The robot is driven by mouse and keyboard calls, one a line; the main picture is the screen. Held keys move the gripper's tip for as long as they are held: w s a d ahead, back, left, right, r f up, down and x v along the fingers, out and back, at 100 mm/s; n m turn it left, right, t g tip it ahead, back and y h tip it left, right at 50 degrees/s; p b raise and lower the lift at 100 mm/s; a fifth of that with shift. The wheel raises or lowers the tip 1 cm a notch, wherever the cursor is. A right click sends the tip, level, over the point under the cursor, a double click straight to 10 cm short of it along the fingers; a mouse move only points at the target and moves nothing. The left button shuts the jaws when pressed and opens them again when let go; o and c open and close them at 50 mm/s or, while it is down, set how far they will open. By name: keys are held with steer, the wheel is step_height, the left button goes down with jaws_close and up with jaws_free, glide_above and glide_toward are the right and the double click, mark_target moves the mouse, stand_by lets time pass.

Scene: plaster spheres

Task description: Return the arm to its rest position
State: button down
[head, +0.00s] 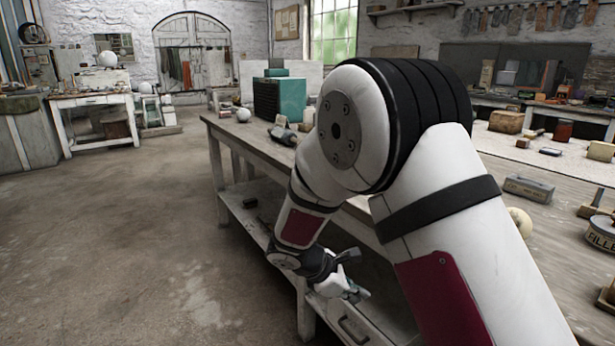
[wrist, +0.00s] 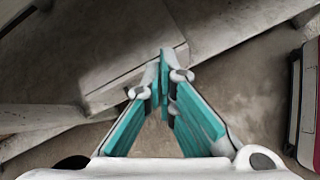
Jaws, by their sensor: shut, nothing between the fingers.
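My arm is bent over the near side of the long workbench (head: 260,137) and reaches down beside it. My gripper (head: 348,283) hangs low at the bench's open side, near the drawer and lower shelf (head: 252,213). In the wrist view my gripper (wrist: 165,70) has its teal-padded fingers meeting at the tips, with nothing between them. Bench timbers (wrist: 135,75) show beyond the fingers. How far the fingertips are from the wood, I cannot tell.
A small plaster sphere (head: 243,115) and a teal-and-black box (head: 292,98) stand on the bench's far end. A pale sphere (head: 521,221) is partly hidden behind my arm. A grey block (head: 529,189) lies right. The floor (head: 130,230) at left is clear.

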steer(key=s+d+r+m+g+y, duration=0.1)
steer(key=s+d+r+m+g, duration=0.1)
steer(key=s+d+r+m, duration=0.5)
steer(key=s+d+r+m+g+y, duration=0.1)
steer(key=s+d+r+m, duration=0.2)
steer(key=s+r, duration=0.8)
steer(key=s+a+r+m+y, duration=0.2)
steer(key=s+m+y, duration=0.55)
steer(key=s, duration=1.45)
step_height(320, 180, up, 28)
steer(key=m+t+h+p, duration=0.1)
steer(key=t+p, duration=0.3)
steer(key=p, duration=2.2)
steer(key=shift+s+f+h, duration=0.15)
steer(key=shift+s+h, duration=0.05)
steer(key=shift+h, duration=0.15)
